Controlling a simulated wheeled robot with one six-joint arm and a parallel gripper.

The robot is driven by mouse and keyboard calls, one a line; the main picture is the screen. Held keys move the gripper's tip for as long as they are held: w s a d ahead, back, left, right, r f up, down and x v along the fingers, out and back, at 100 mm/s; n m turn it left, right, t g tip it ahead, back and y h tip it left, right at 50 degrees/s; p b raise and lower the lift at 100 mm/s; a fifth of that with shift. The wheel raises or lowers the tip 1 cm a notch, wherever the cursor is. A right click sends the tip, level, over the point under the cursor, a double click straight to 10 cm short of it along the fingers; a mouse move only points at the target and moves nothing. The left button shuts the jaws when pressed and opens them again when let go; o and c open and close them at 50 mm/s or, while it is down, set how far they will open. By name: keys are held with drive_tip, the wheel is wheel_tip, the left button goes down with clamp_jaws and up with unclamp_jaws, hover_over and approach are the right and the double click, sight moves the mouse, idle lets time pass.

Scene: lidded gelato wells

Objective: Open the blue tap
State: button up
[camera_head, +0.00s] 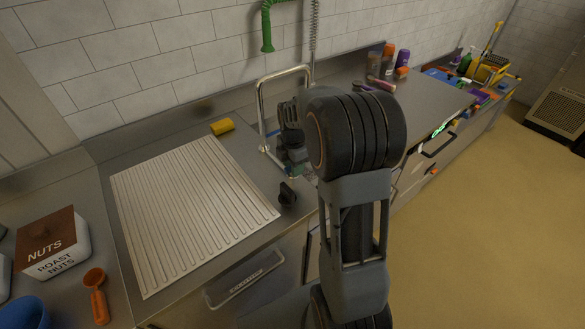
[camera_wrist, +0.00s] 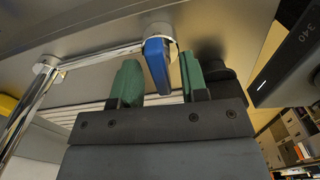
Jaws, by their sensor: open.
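The blue tap (camera_wrist: 157,62) shows in the wrist view as a blue lever on a round metal base. My gripper (camera_wrist: 160,80) is open, with one green fingertip on each side of the lever. A gap shows between the lever and the left fingertip; the right fingertip is closer, and I cannot tell if it touches. In the head view my gripper (camera_head: 296,168) is low by the chrome faucet (camera_head: 261,105), and my arm hides much of that spot. A small blue patch beside the faucet may be the tap.
A black knob (camera_head: 287,195) stands at the counter edge, near the ribbed drainboard (camera_head: 190,212). A yellow sponge-like block (camera_head: 222,127) lies behind the board. A nuts box (camera_head: 52,244) and an orange scoop (camera_head: 97,294) are at left. Bottles (camera_head: 388,62) stand beyond the faucet.

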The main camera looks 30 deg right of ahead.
drive_tip(key=shift+r, duration=0.1)
wheel_tip(320, 180, up, 6)
drive_tip(key=p, duration=0.4)
drive_tip(key=shift+p, duration=0.35)
wheel_tip(320, 180, up, 14)
drive_tip(key=shift+f+b, duration=0.2)
drive_tip(key=shift+b, duration=0.25)
